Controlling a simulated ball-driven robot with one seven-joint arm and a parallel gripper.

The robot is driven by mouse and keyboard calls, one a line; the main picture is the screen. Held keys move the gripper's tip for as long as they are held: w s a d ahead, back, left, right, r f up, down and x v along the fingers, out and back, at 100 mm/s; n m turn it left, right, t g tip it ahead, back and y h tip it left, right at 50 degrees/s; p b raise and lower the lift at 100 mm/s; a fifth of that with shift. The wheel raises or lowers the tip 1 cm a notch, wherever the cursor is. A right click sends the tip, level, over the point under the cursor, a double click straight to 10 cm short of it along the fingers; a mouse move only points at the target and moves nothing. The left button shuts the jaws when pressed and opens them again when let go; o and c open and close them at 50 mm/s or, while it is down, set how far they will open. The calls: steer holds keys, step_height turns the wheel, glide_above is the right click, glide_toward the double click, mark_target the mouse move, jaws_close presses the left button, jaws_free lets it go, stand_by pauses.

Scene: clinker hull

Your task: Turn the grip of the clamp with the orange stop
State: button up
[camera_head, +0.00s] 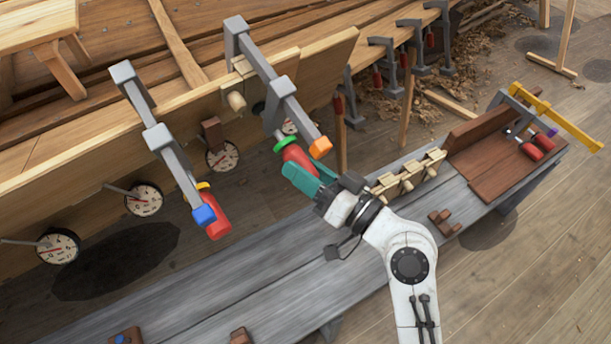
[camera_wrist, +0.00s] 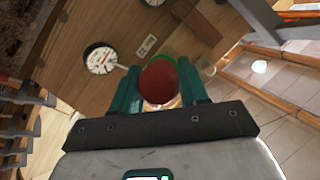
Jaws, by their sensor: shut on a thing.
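The clamp with the orange stop (camera_head: 320,147) is a grey bar clamp hung over the plank edge, with a green ring (camera_head: 285,144) and a red grip (camera_head: 298,158) at its lower end. My gripper (camera_head: 304,174) has teal fingers and is shut on that red grip. In the wrist view the red grip (camera_wrist: 159,82) sits between both fingers, with the green ring partly showing behind it. The fingers hide part of the grip in the head view.
A second clamp with a blue stop (camera_head: 204,214) and red grip hangs to the left. Dial gauges (camera_head: 144,200) line the plank below. A grey bench (camera_head: 250,290) runs under my arm, with wooden blocks (camera_head: 410,176) and a yellow-barred tool (camera_head: 556,117) at its right.

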steer(key=shift+m+g+y+b, duration=0.3)
steer(key=shift+m+y+b, duration=0.2)
steer(key=shift+m+b, duration=0.25)
steer(key=o, duration=1)
steer(key=b+v, duration=0.1)
steer(key=v, duration=1)
steer(key=shift+w, duration=0.1)
